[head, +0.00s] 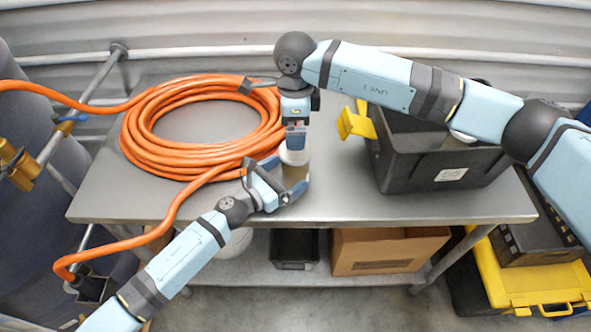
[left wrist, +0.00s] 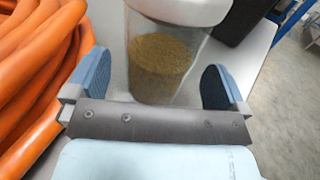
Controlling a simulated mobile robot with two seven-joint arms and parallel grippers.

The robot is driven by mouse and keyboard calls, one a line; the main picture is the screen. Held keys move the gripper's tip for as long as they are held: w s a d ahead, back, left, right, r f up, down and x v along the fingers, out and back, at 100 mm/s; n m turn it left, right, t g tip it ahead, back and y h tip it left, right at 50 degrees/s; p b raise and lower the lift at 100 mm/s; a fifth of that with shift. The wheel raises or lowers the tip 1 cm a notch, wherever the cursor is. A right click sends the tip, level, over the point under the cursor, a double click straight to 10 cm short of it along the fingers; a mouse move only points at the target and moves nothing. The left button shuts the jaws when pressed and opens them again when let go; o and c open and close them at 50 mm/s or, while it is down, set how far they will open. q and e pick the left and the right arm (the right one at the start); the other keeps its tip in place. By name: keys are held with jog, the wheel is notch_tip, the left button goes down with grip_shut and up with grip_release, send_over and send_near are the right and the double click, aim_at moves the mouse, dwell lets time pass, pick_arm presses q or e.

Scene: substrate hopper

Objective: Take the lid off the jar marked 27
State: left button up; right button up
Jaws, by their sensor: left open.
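A clear jar (head: 297,174) with brown substrate inside and a white lid (head: 294,156) stands upright on the metal table. No number can be read on it. My left gripper (head: 285,181) is open around the jar's lower body. In the left wrist view the jar (left wrist: 160,70) stands between the spread blue fingers (left wrist: 155,85), with a gap on both sides, and the lid (left wrist: 185,9) is cut by the top edge. My right gripper (head: 296,138) points down just over the lid. Its finger gap is not clear, nor whether it touches the lid.
A coiled orange hose (head: 150,150) lies left of the jar, close to my left gripper. A black bin (head: 410,175) with a label stands to the right, a yellow object (head: 356,122) at its left side. A cardboard box (head: 385,255) sits on the lower shelf. The table's front middle is clear.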

pick_arm(q)
jog(key=shift+x, duration=1.7)
